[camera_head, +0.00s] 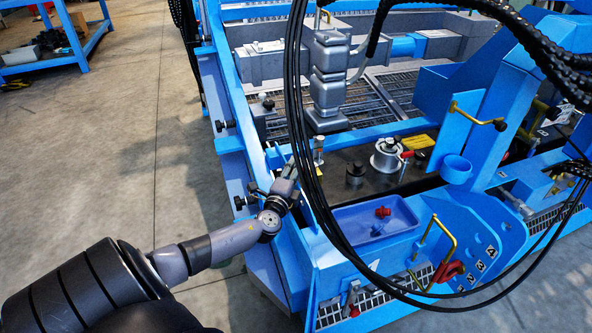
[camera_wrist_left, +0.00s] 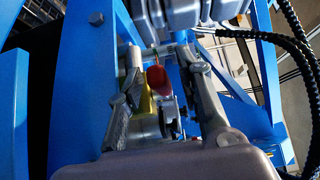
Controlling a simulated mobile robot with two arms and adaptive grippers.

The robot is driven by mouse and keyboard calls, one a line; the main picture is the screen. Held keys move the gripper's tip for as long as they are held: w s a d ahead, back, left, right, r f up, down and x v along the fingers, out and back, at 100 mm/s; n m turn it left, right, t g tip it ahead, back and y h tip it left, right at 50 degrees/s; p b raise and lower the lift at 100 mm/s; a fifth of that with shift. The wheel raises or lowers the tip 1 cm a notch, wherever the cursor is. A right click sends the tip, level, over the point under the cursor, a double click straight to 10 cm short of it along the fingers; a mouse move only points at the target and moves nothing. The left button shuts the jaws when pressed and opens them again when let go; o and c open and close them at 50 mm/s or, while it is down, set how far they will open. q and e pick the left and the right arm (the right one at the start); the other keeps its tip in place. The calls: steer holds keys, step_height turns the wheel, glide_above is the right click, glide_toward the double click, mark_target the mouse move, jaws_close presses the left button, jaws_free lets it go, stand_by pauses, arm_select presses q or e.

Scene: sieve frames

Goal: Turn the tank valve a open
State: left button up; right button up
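My left gripper (camera_head: 291,170) reaches in from the left over the blue frame's near-left edge. In the left wrist view its two fingers (camera_wrist_left: 162,60) stand apart, one on each side of a red rounded handle (camera_wrist_left: 157,79). A yellow part (camera_wrist_left: 145,103) shows beside the handle. I cannot tell whether a finger touches the handle. In the head view the arm and gripper hide this spot. A red-handled fitting (camera_head: 405,155) sits by the silver flanged cap on the dark tank top (camera_head: 335,187). No readable label shows which valve is a. My right gripper is not in view.
Black hoses (camera_head: 296,110) hang close to the right of my left gripper. A blue tray (camera_head: 348,222) holds small red and blue parts. A brass pipe with a red handle (camera_head: 448,270) stands at the lower right.

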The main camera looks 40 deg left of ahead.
arm_select(q)
steer(key=shift+w, duration=0.1)
steer(key=shift+c, duration=0.3)
jaws_close()
stand_by(0.6)
